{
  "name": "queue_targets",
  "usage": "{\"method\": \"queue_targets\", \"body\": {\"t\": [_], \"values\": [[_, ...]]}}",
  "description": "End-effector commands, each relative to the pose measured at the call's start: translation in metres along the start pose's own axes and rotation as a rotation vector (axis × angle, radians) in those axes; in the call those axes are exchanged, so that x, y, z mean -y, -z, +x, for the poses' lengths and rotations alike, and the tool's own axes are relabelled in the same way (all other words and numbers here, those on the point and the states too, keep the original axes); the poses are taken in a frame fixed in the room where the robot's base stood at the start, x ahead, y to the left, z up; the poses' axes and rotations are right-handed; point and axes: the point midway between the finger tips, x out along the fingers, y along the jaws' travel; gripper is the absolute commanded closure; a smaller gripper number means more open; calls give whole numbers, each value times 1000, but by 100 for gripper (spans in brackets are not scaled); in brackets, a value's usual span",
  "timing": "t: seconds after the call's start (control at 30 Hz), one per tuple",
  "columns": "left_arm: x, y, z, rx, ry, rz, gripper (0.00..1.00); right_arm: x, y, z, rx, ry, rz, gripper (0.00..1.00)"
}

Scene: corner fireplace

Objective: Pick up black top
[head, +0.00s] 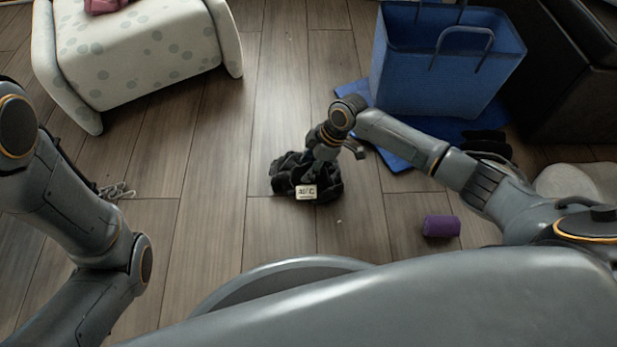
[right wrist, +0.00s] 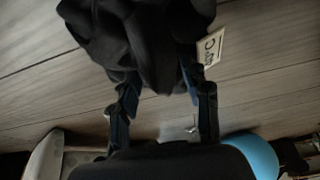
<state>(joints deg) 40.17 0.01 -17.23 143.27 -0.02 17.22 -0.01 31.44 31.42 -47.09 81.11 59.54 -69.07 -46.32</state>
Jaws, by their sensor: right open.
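The black top (head: 288,172) lies crumpled in a dark heap on the wooden floor, with a pale printed tag (head: 306,192) at its near side. My right gripper (head: 318,163) reaches down over the heap and hides part of it. In the right wrist view, the black cloth (right wrist: 140,40) lies at the fingertips of my open right gripper (right wrist: 160,84), with folds between and beyond the fingers. The tag (right wrist: 211,46) sticks out beside the right-hand finger.
A blue bag (head: 425,75) stands on a blue mat (head: 393,152) at upper right. A purple cylinder (head: 441,226) lies to the right. A spotted white seat (head: 140,55) is at upper left. A grey cord-like thing (head: 118,190) lies left. Floor left of the heap is clear.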

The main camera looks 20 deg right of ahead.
Motion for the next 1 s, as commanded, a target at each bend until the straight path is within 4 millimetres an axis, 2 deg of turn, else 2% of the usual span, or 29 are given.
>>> {"method": "queue_targets", "body": {"t": [0.13, 0.37, 0.77, 1.0], "values": [[0, 0, 1, 0, 0, 0, 60, 0, 0, -1, 0, 0, 0, 53], [0, 0, 1, 0, 0, 0, 60, 0, 0, -1, 0, 0, 0, 100], [0, -1, 1, 1, 0, 0, 60, 0, 0, -2, 0, 0, 0, 100], [2, -4, 11, 2, 0, 0, 60, 0, 4, -10, -1, 0, 0, 100]]}}
